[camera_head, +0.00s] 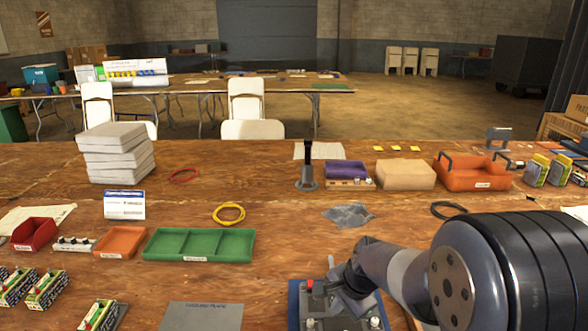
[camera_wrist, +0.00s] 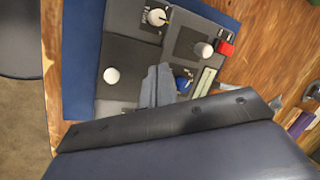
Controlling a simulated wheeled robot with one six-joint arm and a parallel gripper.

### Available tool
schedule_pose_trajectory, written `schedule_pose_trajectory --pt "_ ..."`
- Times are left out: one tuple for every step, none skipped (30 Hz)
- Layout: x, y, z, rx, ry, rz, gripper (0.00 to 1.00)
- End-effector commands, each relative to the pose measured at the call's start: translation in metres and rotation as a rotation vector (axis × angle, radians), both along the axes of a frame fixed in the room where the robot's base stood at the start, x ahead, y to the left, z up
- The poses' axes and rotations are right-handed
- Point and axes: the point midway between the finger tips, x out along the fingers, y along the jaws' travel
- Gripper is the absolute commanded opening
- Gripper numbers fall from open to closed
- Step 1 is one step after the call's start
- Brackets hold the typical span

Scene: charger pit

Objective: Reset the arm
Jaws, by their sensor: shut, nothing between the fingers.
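My arm (camera_head: 400,270) comes in from the lower right in the head view. It bends down over a grey panel device (camera_head: 325,312) on a blue mat (camera_head: 293,305) at the table's front edge. In the wrist view my gripper (camera_wrist: 157,82) shows as narrow blue-grey fingers, shut and empty, over the panel (camera_wrist: 125,85). White knobs (camera_wrist: 112,75), a red switch (camera_wrist: 225,48) and a blue knob (camera_wrist: 183,82) show around the fingers. I cannot tell whether the fingertips touch the panel. My wrist housing hides its near part.
The green tray (camera_head: 200,245), orange tray (camera_head: 121,242) and red bin (camera_head: 34,233) stand left. An orange toolbox (camera_head: 472,172), cardboard box (camera_head: 405,174) and upright black-handled tool (camera_head: 308,165) stand farther back. Bare wood (camera_head: 285,215) lies between.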

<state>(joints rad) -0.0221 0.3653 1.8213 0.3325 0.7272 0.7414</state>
Motion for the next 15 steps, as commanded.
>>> schedule_pose_trajectory --pt "-0.003 -0.001 -0.005 -0.001 -0.022 -0.001 0.0" --pt "-0.004 -0.001 -0.006 -0.001 -0.032 -0.001 0.0" --pt "-0.006 -0.001 -0.007 -0.002 -0.047 -0.002 0.0" --pt "-0.007 -0.002 -0.007 -0.002 -0.059 -0.003 0.0" --pt "-0.009 -0.002 -0.008 -0.003 -0.07 -0.004 0.0" --pt "-0.01 -0.004 0.009 -0.003 -0.07 -0.004 0.0" --pt "-0.012 -0.005 0.015 -0.002 -0.069 -0.004 0.0" --pt "-0.013 -0.006 0.02 -0.002 -0.069 -0.004 0.0" --pt "-0.015 -0.008 0.025 -0.002 -0.067 -0.004 0.0" --pt "-0.016 -0.009 0.03 -0.002 -0.069 -0.004 0.0" --pt "-0.018 -0.01 0.034 -0.002 -0.067 -0.004 0.0" --pt "-0.02 -0.011 0.038 -0.003 -0.067 -0.004 0.0" --pt "-0.021 -0.012 0.041 -0.003 -0.067 -0.004 0.0" --pt "-0.022 -0.013 0.044 -0.003 -0.065 -0.002 0.0" --pt "-0.023 -0.013 0.047 -0.003 -0.065 -0.002 0.0"
